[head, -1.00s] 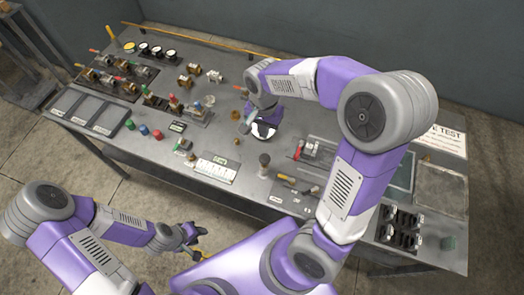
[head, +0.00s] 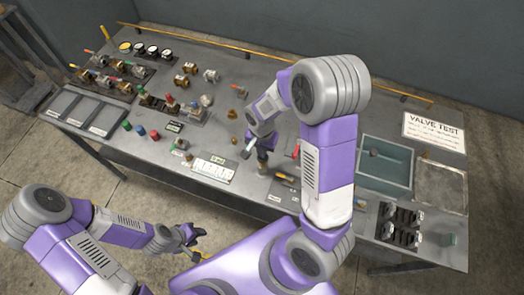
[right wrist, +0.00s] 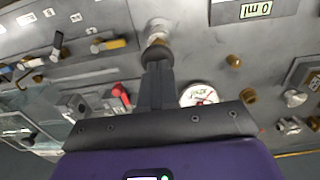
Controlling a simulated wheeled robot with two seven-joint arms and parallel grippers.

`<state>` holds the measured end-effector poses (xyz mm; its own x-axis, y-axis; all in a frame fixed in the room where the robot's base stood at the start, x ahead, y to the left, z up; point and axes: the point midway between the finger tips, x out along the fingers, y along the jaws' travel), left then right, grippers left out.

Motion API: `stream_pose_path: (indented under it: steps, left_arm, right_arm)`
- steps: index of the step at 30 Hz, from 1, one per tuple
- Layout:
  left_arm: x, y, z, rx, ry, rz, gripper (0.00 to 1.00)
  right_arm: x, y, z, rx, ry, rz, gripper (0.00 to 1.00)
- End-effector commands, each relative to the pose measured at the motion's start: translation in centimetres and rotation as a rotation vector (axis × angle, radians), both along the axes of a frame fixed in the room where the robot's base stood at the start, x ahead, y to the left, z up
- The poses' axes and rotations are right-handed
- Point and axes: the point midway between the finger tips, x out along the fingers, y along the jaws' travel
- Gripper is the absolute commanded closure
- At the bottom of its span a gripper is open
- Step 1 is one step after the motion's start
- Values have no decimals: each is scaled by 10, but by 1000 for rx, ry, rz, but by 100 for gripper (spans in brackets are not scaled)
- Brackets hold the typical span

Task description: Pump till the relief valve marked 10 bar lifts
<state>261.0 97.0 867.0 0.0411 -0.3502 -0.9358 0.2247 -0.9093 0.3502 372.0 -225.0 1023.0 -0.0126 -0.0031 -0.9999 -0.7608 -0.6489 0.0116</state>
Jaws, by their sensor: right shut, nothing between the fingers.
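My right gripper (head: 260,153) is over the middle of the bench. In the right wrist view its dark fingers (right wrist: 157,65) are together and empty. Their tips overlap a short post with a brass collar and pale round top (right wrist: 157,28); I cannot tell whether they touch it. A round white dial gauge (right wrist: 198,95) lies just right of the fingers, partly hidden by my gripper body. Several brass valves (head: 181,81) stand toward the back left; no 10 bar marking is legible. My left gripper (head: 195,243) is in front of the bench by a yellow piece; its grip is unclear.
A red-handled valve (right wrist: 120,93) is left of my right fingers. Capped fittings stand in a rack (head: 170,106). Empty trays (head: 83,109) are at the left, a clear-sided basin (head: 385,165) at the right. A brass rail (head: 270,55) runs along the back.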

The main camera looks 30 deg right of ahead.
Motion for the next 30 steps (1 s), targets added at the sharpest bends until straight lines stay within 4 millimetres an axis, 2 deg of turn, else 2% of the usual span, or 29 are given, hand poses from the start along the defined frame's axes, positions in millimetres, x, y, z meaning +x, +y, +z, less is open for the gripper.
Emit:
stream_pose_path:
  steps: [3,16,25,30]
  left_arm:
    - [0,0,0,0,0,0,60]
    - [0,0,-3,0,0,0,60]
    - [0,0,-29,0,0,0,60]
    - [0,0,-30,0,0,0,60]
  right_arm:
    - [0,0,-6,0,1,0,100]
    - [0,0,-10,0,0,0,100]
    - [0,0,-42,0,2,3,100]
    - [-1,0,-45,0,1,2,100]
